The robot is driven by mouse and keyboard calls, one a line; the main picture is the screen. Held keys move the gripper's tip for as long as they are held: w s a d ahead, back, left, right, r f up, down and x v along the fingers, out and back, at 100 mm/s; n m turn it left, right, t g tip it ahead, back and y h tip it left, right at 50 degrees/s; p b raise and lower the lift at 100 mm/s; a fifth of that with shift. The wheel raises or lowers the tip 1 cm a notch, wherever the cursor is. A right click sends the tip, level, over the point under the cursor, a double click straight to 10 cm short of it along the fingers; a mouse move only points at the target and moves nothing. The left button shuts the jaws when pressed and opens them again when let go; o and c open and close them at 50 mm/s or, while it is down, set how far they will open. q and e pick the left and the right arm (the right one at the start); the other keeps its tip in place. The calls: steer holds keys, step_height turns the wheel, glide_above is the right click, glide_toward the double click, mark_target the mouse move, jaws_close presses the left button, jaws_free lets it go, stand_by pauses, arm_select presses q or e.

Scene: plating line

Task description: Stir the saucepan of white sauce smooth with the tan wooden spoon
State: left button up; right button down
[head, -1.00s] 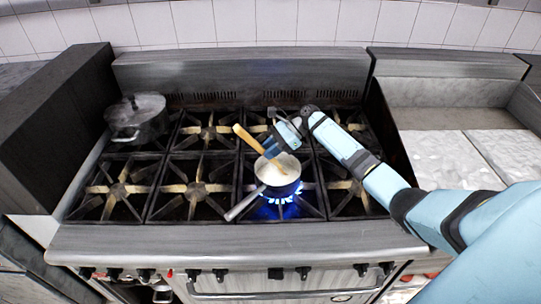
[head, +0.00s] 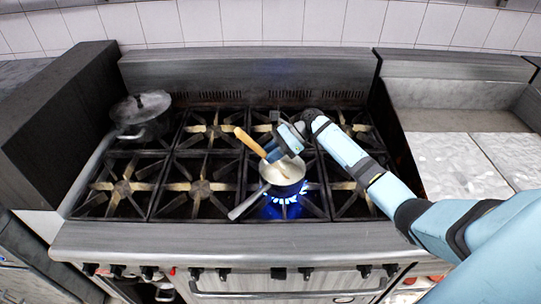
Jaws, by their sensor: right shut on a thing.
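The saucepan (head: 267,191) stands on a front burner with a blue flame lit under it, its handle pointing to the front left. White sauce (head: 287,171) shows inside it. The tan wooden spoon (head: 250,141) leans with its handle end up to the left and its lower end down in the saucepan. My right gripper (head: 272,154) is shut on the spoon above the pan's back rim and hides part of it. The spoon's head is not clearly visible. My left gripper is not in view.
A lidded grey pot (head: 142,116) stands on the back left burner. The other burners of the stove (head: 200,236) are empty. A dark block (head: 55,115) borders the stove on the left, and a counter with pale panels (head: 445,165) lies on the right.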

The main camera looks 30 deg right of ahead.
mark_target(251, 139)
steer(key=shift+r, duration=0.1)
steer(key=shift+w+a+r, duration=0.15)
steer(key=shift+a+r, duration=0.55)
steer(key=shift+r, duration=0.35)
steer(key=shift+w+a+r, duration=0.1)
steer(key=shift+a+r, duration=0.55)
steer(key=shift+r, duration=0.35)
steer(key=shift+w+a+r, duration=0.1)
steer(key=shift+a+r, duration=0.6)
steer(key=shift+r, duration=0.35)
steer(key=shift+w+a+r, duration=0.1)
steer(key=shift+a+r, duration=0.55)
steer(key=shift+r, duration=0.35)
steer(key=shift+r, duration=0.1)
steer(key=shift+r, duration=1.9)
